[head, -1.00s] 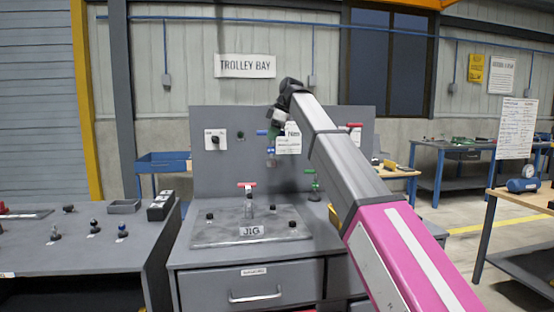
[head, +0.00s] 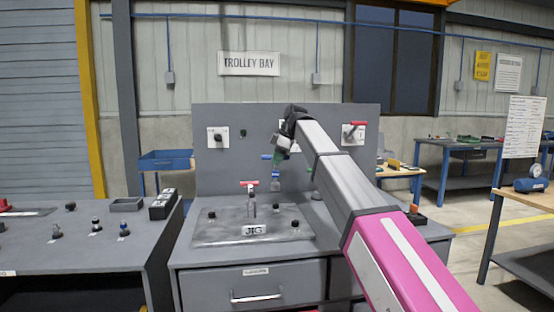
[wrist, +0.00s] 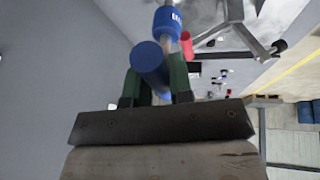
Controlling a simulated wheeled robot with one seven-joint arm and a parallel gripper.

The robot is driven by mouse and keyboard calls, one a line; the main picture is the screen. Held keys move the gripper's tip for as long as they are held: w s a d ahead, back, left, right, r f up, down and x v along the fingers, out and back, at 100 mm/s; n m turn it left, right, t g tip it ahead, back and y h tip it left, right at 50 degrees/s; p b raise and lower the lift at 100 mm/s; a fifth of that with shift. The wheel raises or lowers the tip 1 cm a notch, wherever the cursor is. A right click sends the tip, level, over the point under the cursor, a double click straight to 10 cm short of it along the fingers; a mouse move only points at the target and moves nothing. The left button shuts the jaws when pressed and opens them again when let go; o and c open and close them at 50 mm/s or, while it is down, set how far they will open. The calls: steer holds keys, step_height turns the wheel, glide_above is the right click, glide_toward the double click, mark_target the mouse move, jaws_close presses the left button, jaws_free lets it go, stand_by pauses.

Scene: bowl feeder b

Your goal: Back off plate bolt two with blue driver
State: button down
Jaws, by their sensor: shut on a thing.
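My gripper (head: 280,159) is shut on the blue driver (head: 275,183), above the back right of the jig plate. In the wrist view the green fingers (wrist: 157,82) close on both sides of the driver's blue handle (wrist: 150,62). A blue collar (wrist: 167,22) with a white label and a steel shaft lie beyond it. The driver hangs roughly upright, apart from the plate as far as I can tell. The grey jig plate (head: 215,232) carries dark bolt heads, at front left (head: 211,215) and front right (head: 295,224) among others. No bolt number is readable.
A clamp with a red handle (head: 249,184) stands mid-plate, left of the driver. A grey back panel (head: 225,170) with a black knob and a red-handled switch (head: 354,130) rises behind. A side bench (head: 80,250) at left holds small parts and a black box.

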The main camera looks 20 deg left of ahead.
mark_target(277, 183)
steer(key=shift+f, duration=0.1)
steer(key=shift+f, duration=3.55)
steer(key=shift+n+g, duration=0.5)
steer(key=shift+n, duration=0.7)
steer(key=shift+w+n+g, duration=0.1)
steer(key=shift+n+g, duration=0.4)
steer(key=shift+n, duration=0.7)
